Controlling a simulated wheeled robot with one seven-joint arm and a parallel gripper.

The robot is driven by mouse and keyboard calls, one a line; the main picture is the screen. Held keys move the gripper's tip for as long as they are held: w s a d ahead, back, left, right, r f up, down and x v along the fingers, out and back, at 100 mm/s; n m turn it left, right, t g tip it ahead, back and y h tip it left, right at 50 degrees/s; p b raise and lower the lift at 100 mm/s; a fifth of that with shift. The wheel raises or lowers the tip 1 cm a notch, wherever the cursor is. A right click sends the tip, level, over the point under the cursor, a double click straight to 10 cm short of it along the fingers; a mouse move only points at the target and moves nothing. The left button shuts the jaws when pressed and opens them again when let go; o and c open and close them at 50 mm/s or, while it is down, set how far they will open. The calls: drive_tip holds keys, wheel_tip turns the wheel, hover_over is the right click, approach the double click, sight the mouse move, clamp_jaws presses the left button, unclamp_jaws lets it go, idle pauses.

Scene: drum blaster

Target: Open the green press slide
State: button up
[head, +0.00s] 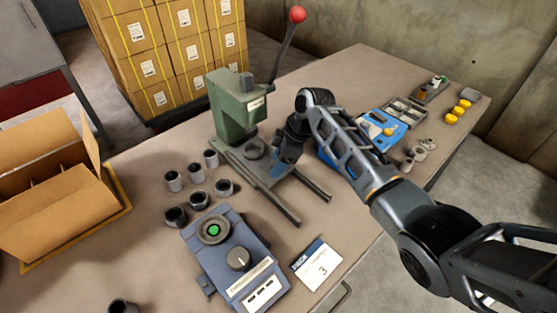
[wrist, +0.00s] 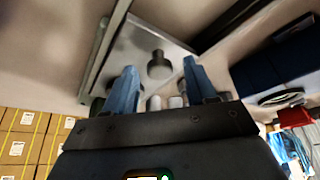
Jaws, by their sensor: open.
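The green press (head: 238,120) stands on the table, with a lever ending in a red ball (head: 298,14). Its slide (head: 268,178) is a grey plate between two dark rails reaching toward the front right. A round dark cup (head: 254,149) sits on the press base. In the wrist view the slide plate (wrist: 180,45) carries a round grey knob (wrist: 160,66). My gripper (wrist: 159,64) is open, its blue fingers on either side of the knob with a gap at each side. In the head view my gripper (head: 284,152) is low at the slide's right side, partly hiding it.
Several grey cups (head: 174,181) stand left of the slide. Blue trays (head: 385,131) and yellow parts (head: 458,110) are at right. An open carton (head: 50,215) is at left.

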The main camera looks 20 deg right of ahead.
clamp_jaws()
idle(0.5)
